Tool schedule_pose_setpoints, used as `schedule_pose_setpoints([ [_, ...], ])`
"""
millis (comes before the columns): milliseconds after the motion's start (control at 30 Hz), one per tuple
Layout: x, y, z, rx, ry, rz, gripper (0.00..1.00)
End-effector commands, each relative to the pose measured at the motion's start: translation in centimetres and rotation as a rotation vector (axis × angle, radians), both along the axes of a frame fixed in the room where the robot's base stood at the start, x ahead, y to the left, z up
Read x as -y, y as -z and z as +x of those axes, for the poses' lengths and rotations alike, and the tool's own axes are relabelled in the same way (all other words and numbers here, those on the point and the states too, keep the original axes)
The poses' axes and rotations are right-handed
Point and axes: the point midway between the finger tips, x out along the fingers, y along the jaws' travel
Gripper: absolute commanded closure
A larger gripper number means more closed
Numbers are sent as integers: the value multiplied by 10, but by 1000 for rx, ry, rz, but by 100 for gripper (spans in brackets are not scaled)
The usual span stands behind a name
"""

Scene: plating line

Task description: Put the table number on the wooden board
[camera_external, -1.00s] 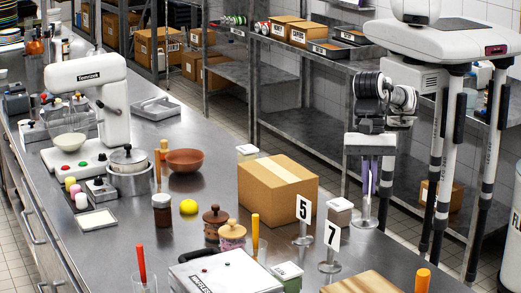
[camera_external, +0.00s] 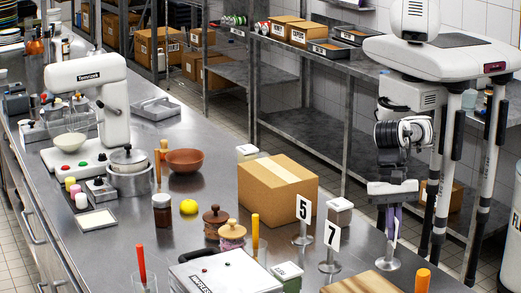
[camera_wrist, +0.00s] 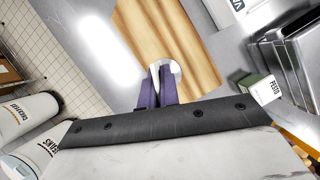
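My gripper (camera_external: 392,232), with purple fingers, points down at the right side of the counter. It is shut on a table number (camera_external: 387,263), a small stand with a round base and a pale card seen nearly edge-on. Its digit is not readable. The wooden board (camera_external: 358,285) lies at the bottom of the external view, partly cut off. The stand's base appears near the board's far edge; I cannot tell if it touches anything. In the wrist view the purple fingers (camera_wrist: 157,90) are close together, and the round base (camera_wrist: 175,70) overlaps the board (camera_wrist: 195,45).
Table numbers 5 (camera_external: 304,208) and 7 (camera_external: 332,236) stand upright left of my gripper. A cardboard box (camera_external: 275,195) and a white-lidded container (camera_external: 340,212) are behind them. A small pesto box (camera_wrist: 262,88) is beside the board. An orange-handled item (camera_external: 422,280) stands at its right.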

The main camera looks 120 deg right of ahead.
Motion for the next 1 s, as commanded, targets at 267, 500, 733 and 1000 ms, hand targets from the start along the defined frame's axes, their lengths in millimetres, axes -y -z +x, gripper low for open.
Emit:
schedule_pose_setpoints([
  [267,0,46,0,0,1,0,100],
  [500,0,66,0,0,1,-1,100],
  [733,0,89,0,2,1,0,100],
  [1000,0,92,0,2,1,0,100],
])
